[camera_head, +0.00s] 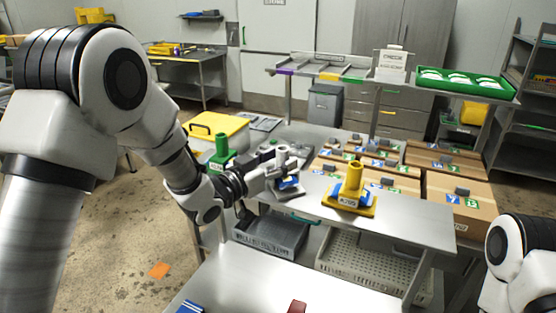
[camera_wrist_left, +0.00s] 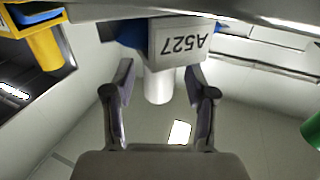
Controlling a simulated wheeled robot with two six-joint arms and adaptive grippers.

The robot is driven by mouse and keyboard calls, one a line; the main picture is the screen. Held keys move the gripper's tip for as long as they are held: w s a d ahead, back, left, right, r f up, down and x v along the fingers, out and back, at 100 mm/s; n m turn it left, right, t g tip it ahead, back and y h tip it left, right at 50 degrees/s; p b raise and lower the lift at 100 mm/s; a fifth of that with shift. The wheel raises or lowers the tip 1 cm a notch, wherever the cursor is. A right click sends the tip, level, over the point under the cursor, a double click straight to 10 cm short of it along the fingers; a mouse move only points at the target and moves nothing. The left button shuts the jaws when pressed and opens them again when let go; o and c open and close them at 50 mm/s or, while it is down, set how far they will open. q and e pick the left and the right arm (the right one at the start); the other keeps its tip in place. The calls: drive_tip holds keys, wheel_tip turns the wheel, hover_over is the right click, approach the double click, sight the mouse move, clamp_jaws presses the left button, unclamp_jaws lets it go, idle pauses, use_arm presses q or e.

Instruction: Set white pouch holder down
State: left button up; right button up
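The white pouch holder, with a blue part and a label reading A527 (camera_wrist_left: 180,42), stands on the steel table. Its white post (camera_wrist_left: 159,85) shows between the fingers in the left wrist view, where the label is upside down. My left gripper (camera_wrist_left: 160,72) is open around the post, with a gap visible on both sides. In the head view my left gripper (camera_head: 288,163) is at the holder (camera_head: 289,184) and hides much of it. My right gripper is out of view; only part of my right arm shows at the right edge.
A yellow holder labelled A705 (camera_head: 352,190) stands to the right on the table. A green holder (camera_head: 221,152) stands to the left. Cartons (camera_head: 459,204) with tagged items are behind at right. Grey (camera_head: 270,237) and beige (camera_head: 365,268) bins sit below the tabletop.

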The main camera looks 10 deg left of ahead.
sight(278, 160)
use_arm(q)
drive_tip(key=shift+s+a+r, duration=0.15)
drive_tip(key=shift+s+r, duration=0.05)
drive_tip(key=shift+r, duration=0.2)
drive_tip(key=v, duration=0.1)
drive_tip(key=b+v, duration=0.1)
drive_tip(key=v, duration=0.1)
drive_tip(key=b+v, duration=0.1)
drive_tip(key=v, duration=0.1)
drive_tip(key=shift+s+a+f, duration=0.1)
drive_tip(key=shift+s+f, duration=0.05)
drive_tip(key=shift+f, duration=0.2)
drive_tip(key=b+v, duration=0.2)
drive_tip(key=v, duration=0.4)
drive_tip(key=shift+s+r, duration=0.2)
drive_tip(key=shift+s, duration=0.1)
drive_tip(key=shift+w, duration=0.1)
drive_tip(key=shift+a, duration=0.1)
